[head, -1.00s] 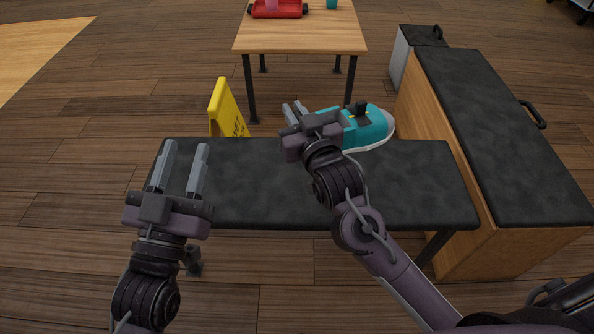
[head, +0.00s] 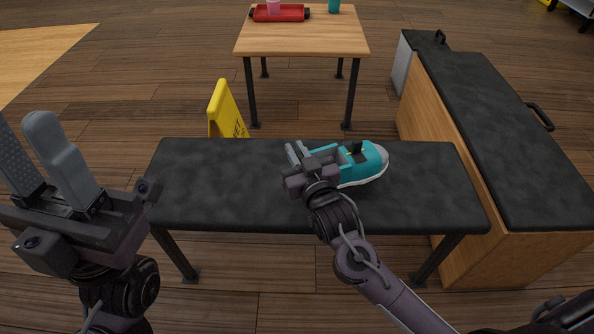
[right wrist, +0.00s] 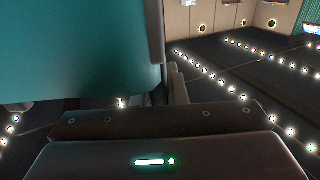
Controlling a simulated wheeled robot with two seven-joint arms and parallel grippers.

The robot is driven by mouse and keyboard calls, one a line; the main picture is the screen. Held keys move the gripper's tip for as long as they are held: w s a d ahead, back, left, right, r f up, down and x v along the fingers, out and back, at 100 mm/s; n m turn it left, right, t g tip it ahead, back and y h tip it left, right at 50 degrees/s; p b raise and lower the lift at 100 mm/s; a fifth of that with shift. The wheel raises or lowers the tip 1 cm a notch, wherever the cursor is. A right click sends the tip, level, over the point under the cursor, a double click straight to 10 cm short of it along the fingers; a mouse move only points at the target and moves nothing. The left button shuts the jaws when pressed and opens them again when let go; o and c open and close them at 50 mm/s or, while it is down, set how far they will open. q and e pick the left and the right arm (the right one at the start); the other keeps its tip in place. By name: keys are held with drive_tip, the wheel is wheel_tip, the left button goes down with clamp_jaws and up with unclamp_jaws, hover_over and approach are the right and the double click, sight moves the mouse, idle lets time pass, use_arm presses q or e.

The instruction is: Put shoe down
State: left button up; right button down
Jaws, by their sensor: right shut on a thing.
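A teal shoe (head: 362,165) with a white sole and dark fastening is over the black bench (head: 240,190), right of its middle, toe to the right. My right gripper (head: 300,154) is shut on the shoe at its left end. The gripper and wrist hide part of the shoe. I cannot tell whether the sole touches the bench. In the right wrist view the teal shoe (right wrist: 75,55) fills the upper left, close to the camera. My left gripper (head: 40,150) is open and empty, left of the bench.
The left and right parts of the bench top are bare. A yellow floor sign (head: 226,112) stands behind the bench. A black-topped wooden cabinet (head: 500,140) stands at the right. A wooden table (head: 303,38) with a red tray (head: 280,13) is behind.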

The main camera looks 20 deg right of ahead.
drive_tip(key=shift+f+b, duration=0.85)
drive_tip(key=shift+f, duration=1.55)
drive_tip(key=c, duration=1.5)
unclamp_jaws()
drive_tip(key=shift+o, duration=0.2)
